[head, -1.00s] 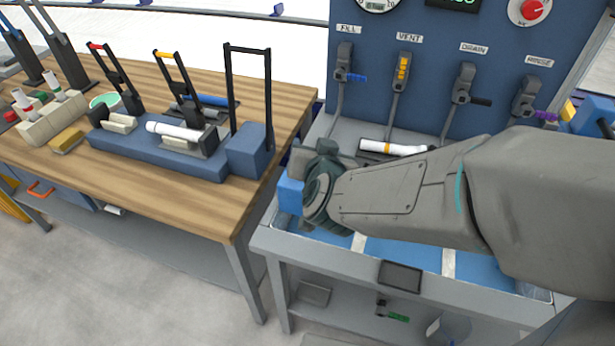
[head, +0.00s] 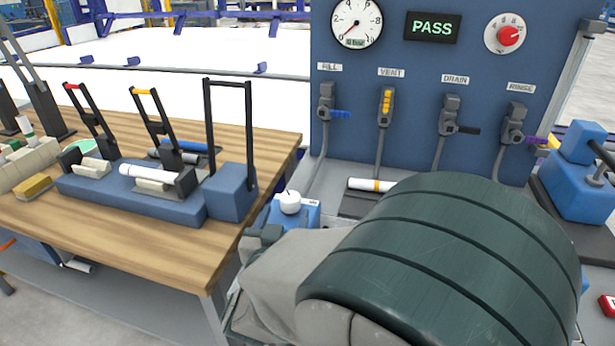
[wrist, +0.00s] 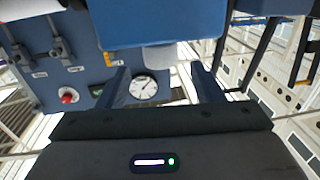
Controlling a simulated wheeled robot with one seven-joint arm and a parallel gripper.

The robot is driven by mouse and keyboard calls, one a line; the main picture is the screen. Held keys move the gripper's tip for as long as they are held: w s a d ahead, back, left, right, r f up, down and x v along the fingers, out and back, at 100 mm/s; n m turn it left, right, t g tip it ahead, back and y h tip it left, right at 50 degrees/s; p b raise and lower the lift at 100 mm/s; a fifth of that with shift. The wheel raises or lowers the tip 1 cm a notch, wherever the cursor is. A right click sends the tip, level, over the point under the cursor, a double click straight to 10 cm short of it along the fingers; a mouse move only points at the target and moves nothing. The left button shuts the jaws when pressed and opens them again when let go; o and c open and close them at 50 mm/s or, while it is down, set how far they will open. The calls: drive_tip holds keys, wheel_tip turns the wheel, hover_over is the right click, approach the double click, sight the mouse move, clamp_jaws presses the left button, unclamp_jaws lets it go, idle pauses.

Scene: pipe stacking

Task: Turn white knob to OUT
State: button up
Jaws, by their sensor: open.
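The white knob (head: 290,202) sits on top of a blue box (head: 308,216) at the left end of the bench, in front of the blue panel. A small white label is beside the knob; its lettering is too small to read. In the wrist view, tilted upside down, the blue box (wrist: 160,25) fills the top and the white knob (wrist: 160,57) sticks out below it. My gripper (wrist: 162,76) is open, its two fingers apart on either side of the knob in the picture; I cannot tell any contact. In the head view my arm hides most of the gripper.
The panel carries a gauge (head: 356,22), a PASS display (head: 432,28), a red dial (head: 510,36) and several valves. The wooden table (head: 120,235) at left holds a blue clamp fixture (head: 130,190).

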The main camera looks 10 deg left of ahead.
sight(292, 193)
drive_tip(key=w, duration=0.8)
drive_tip(key=shift+a, duration=0.15)
drive_tip(key=shift+b, duration=0.3)
drive_tip(key=c, duration=1)
